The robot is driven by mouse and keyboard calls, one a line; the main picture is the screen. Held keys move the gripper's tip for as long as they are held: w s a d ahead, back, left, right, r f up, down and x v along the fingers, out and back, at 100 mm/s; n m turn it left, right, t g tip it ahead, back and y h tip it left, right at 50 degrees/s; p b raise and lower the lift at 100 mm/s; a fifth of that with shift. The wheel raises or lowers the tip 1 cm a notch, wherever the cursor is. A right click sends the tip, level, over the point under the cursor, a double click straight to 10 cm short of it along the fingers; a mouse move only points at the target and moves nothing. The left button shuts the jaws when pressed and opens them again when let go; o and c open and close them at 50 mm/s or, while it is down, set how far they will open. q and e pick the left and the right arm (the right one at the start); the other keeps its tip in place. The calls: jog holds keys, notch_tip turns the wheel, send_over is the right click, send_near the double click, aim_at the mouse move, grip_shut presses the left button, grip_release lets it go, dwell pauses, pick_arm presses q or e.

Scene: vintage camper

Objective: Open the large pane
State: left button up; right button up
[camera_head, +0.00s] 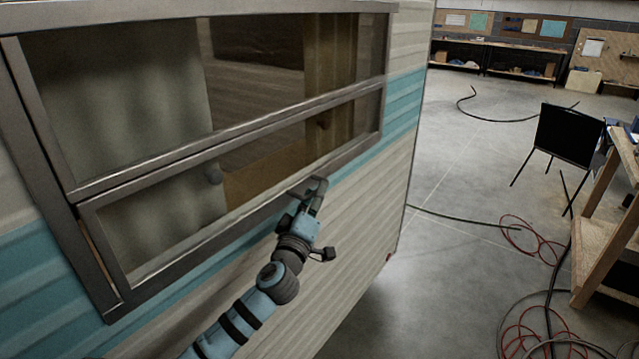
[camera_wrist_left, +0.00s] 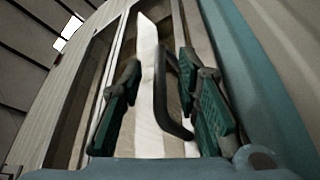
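The camper window has a grey metal frame (camera_head: 22,95) with a large upper pane (camera_head: 130,85) and a narrower framed lower pane (camera_head: 165,215). The lower pane's frame appears to stand slightly out from the outer frame at its left side. My left gripper (camera_head: 312,190) is at the bottom rail of the lower pane, right of its middle. In the left wrist view, the left gripper (camera_wrist_left: 163,105) is open, with a dark curved handle (camera_wrist_left: 176,118) between its green-padded fingers. I cannot tell whether a pad touches the handle. My right gripper is not in view.
The ribbed camper wall (camera_head: 330,285) lies below the window. Open floor (camera_head: 465,165) stretches to the right, with black and red hoses (camera_head: 520,235) on it.

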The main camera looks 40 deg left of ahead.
pick_arm(q)
jog(key=shift+x, duration=1.15)
grip_shut()
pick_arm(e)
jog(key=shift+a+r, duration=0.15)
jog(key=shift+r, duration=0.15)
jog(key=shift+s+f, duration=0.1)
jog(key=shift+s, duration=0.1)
